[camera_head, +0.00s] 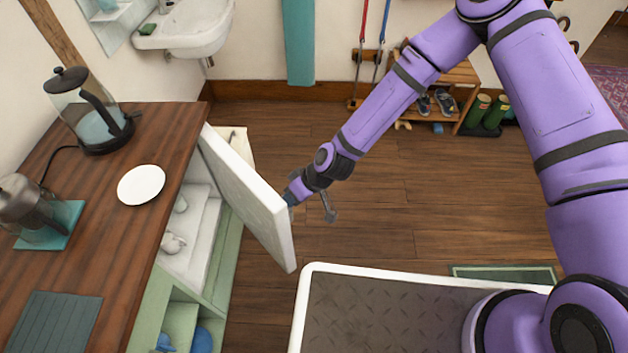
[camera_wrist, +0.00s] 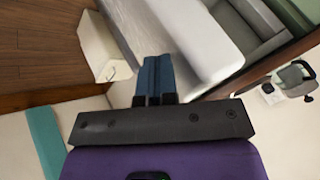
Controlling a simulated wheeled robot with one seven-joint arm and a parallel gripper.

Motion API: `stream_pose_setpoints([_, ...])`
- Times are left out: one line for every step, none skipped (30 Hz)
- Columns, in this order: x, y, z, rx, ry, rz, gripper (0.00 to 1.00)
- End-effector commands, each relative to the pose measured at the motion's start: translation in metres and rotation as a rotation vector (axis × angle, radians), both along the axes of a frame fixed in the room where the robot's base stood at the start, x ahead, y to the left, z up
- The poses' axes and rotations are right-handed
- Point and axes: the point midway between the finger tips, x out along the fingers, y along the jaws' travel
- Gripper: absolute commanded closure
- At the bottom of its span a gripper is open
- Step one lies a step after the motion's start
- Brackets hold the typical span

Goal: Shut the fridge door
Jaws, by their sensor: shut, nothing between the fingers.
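The white fridge door (camera_head: 245,195) stands open, swung out from the wooden counter's front edge. The fridge interior (camera_head: 197,235) shows behind it, with a white cup and a small white item inside. My gripper (camera_head: 289,199) is at the outer face of the door, towards its free edge; I cannot tell whether it touches. In the wrist view the blue fingers (camera_wrist: 156,75) are shut together and empty, and the pale door (camera_wrist: 195,40) lies just beyond them.
The counter (camera_head: 105,215) holds a glass kettle (camera_head: 88,112), a white plate (camera_head: 141,185) and a French press (camera_head: 30,208). Green shelves (camera_head: 180,325) are below. Open wooden floor (camera_head: 420,205) lies right of the door.

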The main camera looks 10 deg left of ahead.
Motion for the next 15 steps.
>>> stream_pose_setpoints([-0.014, 0.010, 0.000, 0.000, 0.001, -0.022, 1.00])
stream_pose_setpoints([-0.021, 0.015, 0.000, -0.001, 0.000, -0.039, 1.00])
stream_pose_setpoints([-0.029, 0.022, 0.000, 0.000, 0.000, -0.063, 1.00])
stream_pose_setpoints([-0.035, 0.027, 0.000, 0.000, 0.000, -0.082, 1.00])
stream_pose_setpoints([-0.041, 0.032, 0.000, -0.001, -0.001, -0.099, 1.00])
stream_pose_setpoints([-0.049, 0.039, 0.000, -0.001, -0.001, -0.122, 1.00])
stream_pose_setpoints([-0.055, 0.045, 0.000, 0.000, 0.000, -0.141, 1.00])
stream_pose_setpoints([-0.060, 0.050, 0.000, -0.001, -0.001, -0.160, 1.00])
stream_pose_setpoints([-0.067, 0.057, 0.000, 0.000, -0.002, -0.182, 1.00])
stream_pose_setpoints([-0.073, 0.062, 0.000, 0.000, -0.002, -0.202, 1.00])
stream_pose_setpoints([-0.078, 0.068, 0.000, 0.000, -0.002, -0.218, 1.00])
stream_pose_setpoints([-0.085, 0.075, 0.000, 0.000, -0.002, -0.242, 1.00])
stream_pose_setpoints([-0.090, 0.081, 0.000, 0.001, -0.003, -0.260, 1.00])
stream_pose_setpoints([-0.095, 0.087, 0.000, 0.001, -0.003, -0.278, 1.00])
stream_pose_setpoints([-0.101, 0.094, 0.000, 0.000, -0.003, -0.302, 1.00])
